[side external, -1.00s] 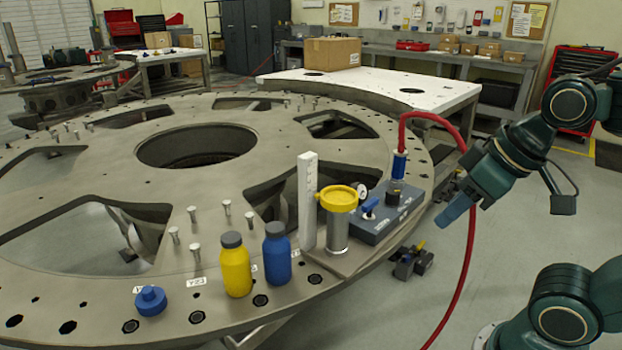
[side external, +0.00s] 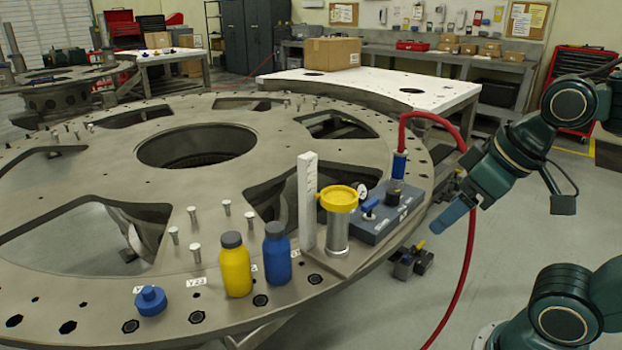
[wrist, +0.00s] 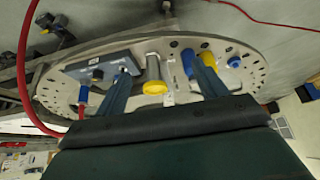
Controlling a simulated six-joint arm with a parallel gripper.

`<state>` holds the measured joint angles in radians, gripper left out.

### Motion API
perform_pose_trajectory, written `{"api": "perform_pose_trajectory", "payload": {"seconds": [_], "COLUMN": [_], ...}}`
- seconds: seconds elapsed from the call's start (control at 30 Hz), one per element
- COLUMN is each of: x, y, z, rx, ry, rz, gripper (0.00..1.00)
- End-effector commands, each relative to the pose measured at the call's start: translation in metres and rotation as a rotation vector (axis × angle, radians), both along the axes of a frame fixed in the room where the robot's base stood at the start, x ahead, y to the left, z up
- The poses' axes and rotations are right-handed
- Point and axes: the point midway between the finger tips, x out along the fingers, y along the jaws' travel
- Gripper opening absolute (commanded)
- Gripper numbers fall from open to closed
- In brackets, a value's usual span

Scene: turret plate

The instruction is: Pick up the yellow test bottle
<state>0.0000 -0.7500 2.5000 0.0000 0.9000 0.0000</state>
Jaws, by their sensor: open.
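The yellow test bottle (side external: 235,268) with a dark grey cap stands upright near the front edge of the turret plate (side external: 100,270). A blue bottle (side external: 277,256) stands just to its right. My gripper (side external: 450,205) is off to the right, beyond the blue control box and well apart from the bottles. In the wrist view the blue fingers of my gripper (wrist: 160,85) are spread with nothing between them. The yellow bottle (wrist: 208,60) shows there beside the right finger, partly hidden by it, with the blue bottle (wrist: 188,62) next to it.
A blue knob cap (side external: 150,301) sits left of the yellow bottle. A metal cylinder with a yellow top (side external: 338,225), a white post (side external: 308,200) and a blue control box (side external: 385,215) with a red hose (side external: 468,240) stand right of the bottles. Several pegs rise behind.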

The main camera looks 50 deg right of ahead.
Motion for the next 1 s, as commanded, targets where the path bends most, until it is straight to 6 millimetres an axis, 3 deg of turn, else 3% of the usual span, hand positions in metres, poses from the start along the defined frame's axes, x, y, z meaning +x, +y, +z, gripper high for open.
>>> {"api": "perform_pose_trajectory", "payload": {"seconds": [0.27, 0.47, 0.67, 1.0], "x": [0.003, 0.022, 0.060, 0.140], "y": [0.001, 0.006, 0.019, 0.048], "z": [0.001, 0.007, 0.016, 0.018], "rx": [-0.001, -0.008, -0.018, -0.022], "ry": [0.000, 0.002, 0.004, -0.006], "rz": [0.008, 0.059, 0.164, 0.373], "gripper": [0.71, 0.71, 0.71, 0.71]}}
